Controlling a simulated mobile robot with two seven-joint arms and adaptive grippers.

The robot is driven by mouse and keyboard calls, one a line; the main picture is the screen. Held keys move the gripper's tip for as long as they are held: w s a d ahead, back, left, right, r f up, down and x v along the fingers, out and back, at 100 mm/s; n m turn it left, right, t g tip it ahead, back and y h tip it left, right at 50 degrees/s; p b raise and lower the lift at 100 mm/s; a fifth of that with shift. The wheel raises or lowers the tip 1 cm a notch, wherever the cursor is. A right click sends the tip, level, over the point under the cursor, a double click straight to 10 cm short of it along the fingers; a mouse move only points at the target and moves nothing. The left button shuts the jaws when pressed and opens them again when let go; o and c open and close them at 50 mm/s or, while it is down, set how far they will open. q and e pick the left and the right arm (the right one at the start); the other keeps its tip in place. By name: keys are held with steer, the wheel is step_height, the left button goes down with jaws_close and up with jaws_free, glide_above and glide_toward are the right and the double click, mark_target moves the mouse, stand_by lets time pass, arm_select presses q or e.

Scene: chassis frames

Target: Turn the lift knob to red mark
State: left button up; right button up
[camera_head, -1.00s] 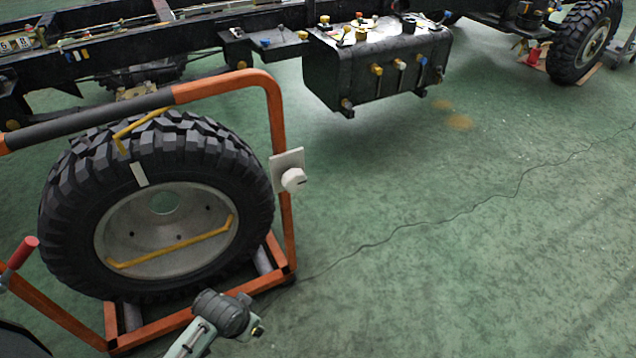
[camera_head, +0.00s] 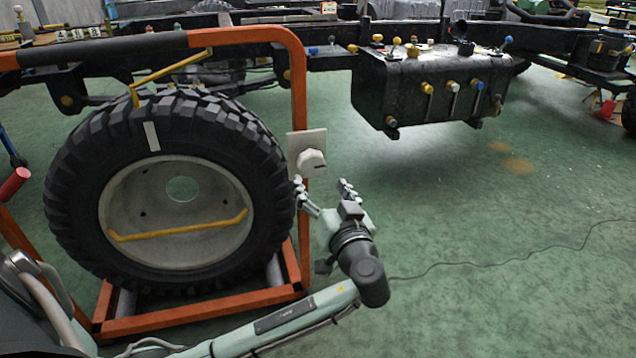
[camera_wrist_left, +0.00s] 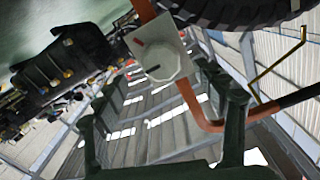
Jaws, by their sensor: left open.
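The white lift knob (camera_head: 312,160) sits on a pale square plate (camera_head: 293,146) fixed to the orange upright of the wheel stand. In the left wrist view the knob (camera_wrist_left: 162,62) shows a dark line near its edge, and the plate has a small red mark (camera_wrist_left: 140,43). My left gripper (camera_head: 322,184) is open and empty, just below the knob in the head view, its fingers pointing up. In the wrist view its fingers (camera_wrist_left: 158,88) spread to either side of the knob, apparently not touching it. My right gripper is out of view.
The orange stand (camera_head: 298,90) holds a large tyre (camera_head: 80,190) with a yellow bar (camera_head: 180,230) across its hub. A black tank (camera_head: 400,90) hangs on the chassis frame behind. A red-capped handle (camera_head: 15,184) is at the left.

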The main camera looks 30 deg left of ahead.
mark_target(313, 167)
arm_select(q)
steer(key=x, duration=0.5)
steer(key=b+x, duration=0.1)
steer(key=x, duration=0.1)
steer(key=shift+w+a+r, duration=0.25)
steer(key=shift+r, duration=0.1)
steer(key=c, duration=1.2)
